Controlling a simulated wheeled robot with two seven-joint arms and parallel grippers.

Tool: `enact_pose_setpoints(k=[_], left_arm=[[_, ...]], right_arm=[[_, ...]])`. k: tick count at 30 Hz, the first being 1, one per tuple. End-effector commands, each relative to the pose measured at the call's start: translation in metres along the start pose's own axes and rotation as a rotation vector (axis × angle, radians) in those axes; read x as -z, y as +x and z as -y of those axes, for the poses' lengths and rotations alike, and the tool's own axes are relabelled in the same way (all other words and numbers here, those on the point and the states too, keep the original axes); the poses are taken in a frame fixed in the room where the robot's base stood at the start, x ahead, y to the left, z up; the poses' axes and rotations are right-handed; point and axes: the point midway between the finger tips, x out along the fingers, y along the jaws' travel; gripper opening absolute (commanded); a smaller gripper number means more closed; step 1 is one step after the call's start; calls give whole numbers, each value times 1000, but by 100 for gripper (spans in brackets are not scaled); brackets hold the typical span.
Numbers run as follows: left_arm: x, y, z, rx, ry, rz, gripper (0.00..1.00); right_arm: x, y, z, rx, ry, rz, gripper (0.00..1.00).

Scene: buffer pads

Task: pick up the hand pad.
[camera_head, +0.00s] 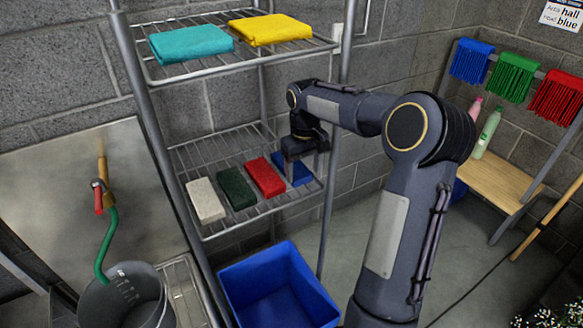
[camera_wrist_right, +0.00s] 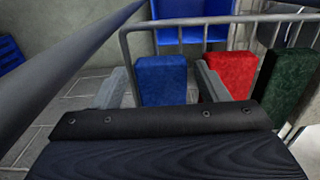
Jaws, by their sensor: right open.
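Pads lie in a row on the lower wire shelf in the head view: a white pad (camera_head: 206,200), a dark green pad (camera_head: 236,187), a red pad (camera_head: 265,176) and a blue pad (camera_head: 300,174). My right gripper (camera_head: 303,160) is at the blue pad and partly hides it. In the right wrist view the blue pad (camera_wrist_right: 162,80) stands between the two open fingers of my right gripper (camera_wrist_right: 162,72). The red pad (camera_wrist_right: 230,73) is just beyond the right finger, with the green pad (camera_wrist_right: 282,85) further right. My left gripper is not in view.
Teal (camera_head: 190,43) and yellow (camera_head: 270,29) cloths lie on the upper shelf (camera_head: 240,58), above my right forearm. Metal posts (camera_head: 165,160) frame the rack. A blue bin (camera_head: 278,285) stands below. A grey bucket (camera_head: 125,300) is at left, a wooden bench (camera_head: 497,180) at right.

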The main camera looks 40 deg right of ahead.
Motion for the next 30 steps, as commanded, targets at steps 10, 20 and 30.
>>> enact_pose_setpoints(k=[10, 20, 30], left_arm=[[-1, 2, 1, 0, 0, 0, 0], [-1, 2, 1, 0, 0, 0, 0], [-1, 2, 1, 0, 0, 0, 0]], right_arm=[[0, 24, 0, 0, -1, -1, 67], [0, 23, 0, 0, -1, -1, 37], [0, 21, 0, 0, 0, -2, 33]])
